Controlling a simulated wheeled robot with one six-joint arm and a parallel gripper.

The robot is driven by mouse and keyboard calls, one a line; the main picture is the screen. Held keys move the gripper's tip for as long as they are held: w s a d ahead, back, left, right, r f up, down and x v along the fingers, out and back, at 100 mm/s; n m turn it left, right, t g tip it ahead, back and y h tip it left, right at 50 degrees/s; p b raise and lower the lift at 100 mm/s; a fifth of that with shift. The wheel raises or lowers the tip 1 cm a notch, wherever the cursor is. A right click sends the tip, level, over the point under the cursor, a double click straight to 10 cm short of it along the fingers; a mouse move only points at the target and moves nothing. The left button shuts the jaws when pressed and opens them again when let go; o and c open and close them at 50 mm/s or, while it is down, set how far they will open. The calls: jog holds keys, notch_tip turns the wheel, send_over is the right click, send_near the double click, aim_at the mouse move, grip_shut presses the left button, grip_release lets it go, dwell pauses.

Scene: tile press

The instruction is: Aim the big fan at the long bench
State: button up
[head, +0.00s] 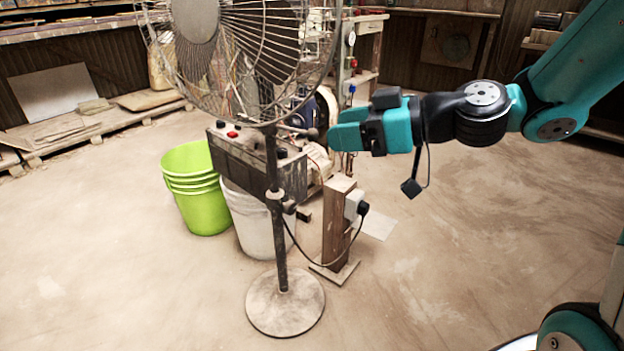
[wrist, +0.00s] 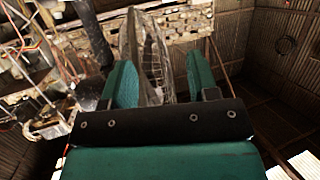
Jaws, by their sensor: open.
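The big fan (head: 255,60) stands in the head view on a dark pole with a round, dusty base; the top of its wire cage is cut off by the frame. My gripper (head: 346,133) is just right of the fan, below the cage's right edge in the picture. In the wrist view my gripper (wrist: 160,82) is open, with teal fingers apart. The fan's cage (wrist: 152,55) shows nearly edge-on between or beyond the fingers; I cannot tell whether they touch it. A long bench (head: 75,30) runs along the back left wall.
A dark control box (head: 240,150) sits behind the pole. Green buckets (head: 198,190) and a white bucket (head: 262,222) stand beside it. A wooden post (head: 337,225) with a plug and cable stands right of the fan's pole. The floor at front left and right is clear.

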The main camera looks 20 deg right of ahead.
aim_at(317, 135)
jog(key=w+d+f+m+t+h+b, duration=0.2)
jog(key=w+d+f+t+b, duration=0.35)
jog(key=d+f+b, duration=0.4)
jog(key=shift+t, duration=0.25)
jog(key=p+x, duration=0.3)
jog(key=x, duration=0.5)
jog(key=p+x, duration=0.3)
jog(key=x, duration=0.5)
jog(key=shift+w+a+r, duration=0.15)
jog(key=shift+a+r, duration=0.05)
grip_shut()
